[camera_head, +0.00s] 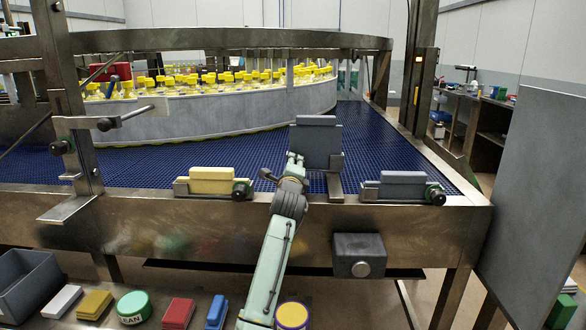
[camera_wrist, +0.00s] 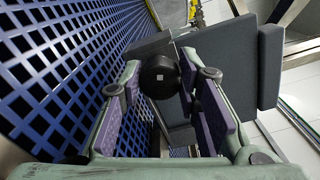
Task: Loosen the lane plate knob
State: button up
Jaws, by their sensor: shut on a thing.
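The lane plate (camera_head: 316,136) is an upright dark grey slab on a metal bracket at the front edge of the blue conveyor. In the wrist view the plate (camera_wrist: 235,75) fills the right of centre. The lane plate knob (camera_wrist: 160,78) is a round black knob with a small light square on its face. My gripper (camera_head: 294,160) reaches the plate's left side in the head view and hides the knob there. In the wrist view my gripper (camera_wrist: 159,80) has its purple-padded fingers shut on the knob, one on either side.
A yellow block (camera_head: 212,178) and a grey block (camera_head: 402,182) sit on clamps with black knobs along the conveyor's front rail. A curved metal guide (camera_head: 220,114) with yellow-capped bottles stands behind. A lower shelf holds a grey bin (camera_head: 25,280) and several coloured items. A grey panel (camera_head: 530,190) stands right.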

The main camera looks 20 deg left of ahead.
jog(key=shift+n, duration=2.2)
jog(key=shift+r, duration=0.1)
jog(key=o, duration=1.2)
jog(key=v, duration=1.2)
